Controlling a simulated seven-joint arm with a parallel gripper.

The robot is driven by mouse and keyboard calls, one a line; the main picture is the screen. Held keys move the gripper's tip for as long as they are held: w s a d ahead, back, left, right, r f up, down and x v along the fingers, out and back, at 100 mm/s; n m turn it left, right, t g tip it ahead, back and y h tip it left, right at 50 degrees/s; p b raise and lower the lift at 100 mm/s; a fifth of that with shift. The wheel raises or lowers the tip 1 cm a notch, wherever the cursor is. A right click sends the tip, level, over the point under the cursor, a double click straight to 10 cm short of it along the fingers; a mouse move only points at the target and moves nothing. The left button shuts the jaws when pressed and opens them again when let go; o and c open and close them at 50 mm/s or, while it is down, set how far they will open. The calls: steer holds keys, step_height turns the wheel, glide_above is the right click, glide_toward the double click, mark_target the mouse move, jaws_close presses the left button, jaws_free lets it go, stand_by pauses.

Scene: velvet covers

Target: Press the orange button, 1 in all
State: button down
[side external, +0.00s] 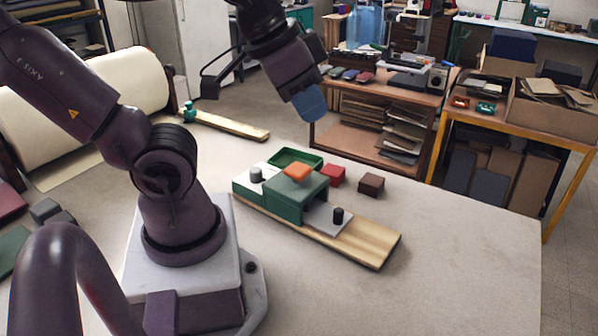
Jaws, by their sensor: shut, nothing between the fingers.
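The orange button (297,171) sits on top of a green box (292,200), which stands on a wooden board (376,245) on the table. The button shows as a raised orange cap. My gripper (312,112), with blue fingers, is shut and empty. It hangs tilted in the air, above the button in the picture and apart from it. The exact distance between them cannot be told from this one view.
The board also carries a grey knob (256,174) and a black knob (338,215). Behind are a green tray (288,156), a red block (333,175) and a brown block (371,184). The table's right side (470,250) is clear.

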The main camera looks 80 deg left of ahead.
steer(key=w+a+f+n+g, duration=0.1)
steer(key=a+f+n+g, duration=0.2)
steer(key=a+f+n, duration=0.25)
steer(key=n+t+h, duration=0.5)
steer(key=n+h, duration=0.1)
steer(key=n, duration=0.8)
glide_above(296, 169)
step_height(296, 169, down, 6)
steer(key=shift+r, duration=0.1)
steer(key=shift+f, duration=4.5)
steer(key=shift+f, duration=0.15)
steer(key=shift+f, duration=0.25)
